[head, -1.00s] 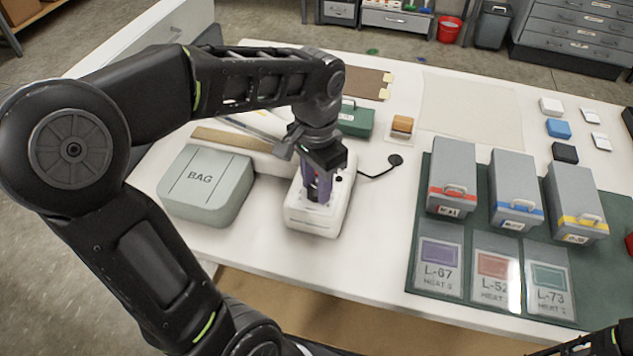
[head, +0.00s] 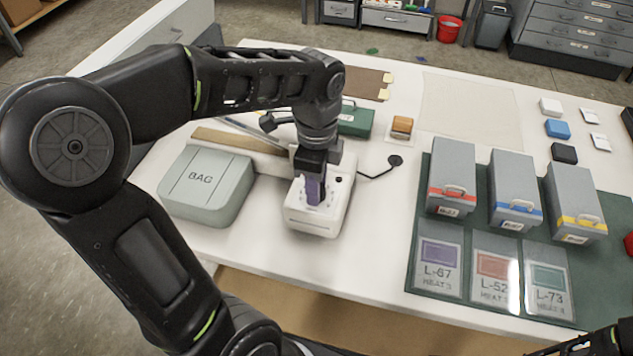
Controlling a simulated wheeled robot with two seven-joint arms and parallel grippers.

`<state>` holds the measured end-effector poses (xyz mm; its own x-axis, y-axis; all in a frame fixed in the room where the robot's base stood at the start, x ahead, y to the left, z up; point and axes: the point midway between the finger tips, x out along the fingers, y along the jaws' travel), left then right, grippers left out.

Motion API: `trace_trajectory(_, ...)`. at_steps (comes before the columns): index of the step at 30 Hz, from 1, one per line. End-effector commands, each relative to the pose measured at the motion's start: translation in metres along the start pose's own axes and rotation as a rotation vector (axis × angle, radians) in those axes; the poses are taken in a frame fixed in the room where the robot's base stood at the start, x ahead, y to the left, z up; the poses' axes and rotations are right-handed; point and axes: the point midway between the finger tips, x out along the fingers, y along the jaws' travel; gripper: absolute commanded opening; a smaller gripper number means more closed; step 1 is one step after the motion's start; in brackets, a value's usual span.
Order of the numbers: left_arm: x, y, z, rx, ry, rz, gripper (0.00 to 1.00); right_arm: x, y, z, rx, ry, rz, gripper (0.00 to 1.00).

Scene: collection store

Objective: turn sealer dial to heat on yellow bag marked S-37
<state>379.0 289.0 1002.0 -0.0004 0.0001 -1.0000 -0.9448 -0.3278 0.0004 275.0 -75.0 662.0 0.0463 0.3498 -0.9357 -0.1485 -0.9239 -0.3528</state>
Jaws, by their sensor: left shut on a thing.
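The white sealer (head: 318,218) stands on the table, left of the middle. My left gripper (head: 315,198) reaches down onto its top from above, with purple fingers shut at the dial's place. The dial itself is hidden by the fingers, so its setting cannot be read. Three clear bags lie at the front right: L-67 with a purple patch (head: 439,262), L-52 with a red patch (head: 492,268) and L-73 with a green patch (head: 547,278). Each has a small "HEAT" line, with its number unclear. I see no yellow bag marked S-37. My right gripper is not visible.
A grey-green case marked BAG (head: 206,186) sits left of the sealer. Grey boxes with red (head: 452,178), blue (head: 515,190) and yellow (head: 576,203) bands stand on the green mat (head: 421,225). A black cable puck (head: 395,160) lies right of the sealer.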

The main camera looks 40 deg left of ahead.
Motion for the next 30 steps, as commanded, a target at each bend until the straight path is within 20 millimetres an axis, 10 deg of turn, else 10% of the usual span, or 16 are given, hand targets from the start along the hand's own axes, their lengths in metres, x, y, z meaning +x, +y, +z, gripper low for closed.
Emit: trace_trajectory(30,-0.0014,-0.0011,-0.0003,0.948,-0.001,-0.004,0.0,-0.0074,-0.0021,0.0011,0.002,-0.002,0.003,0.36)
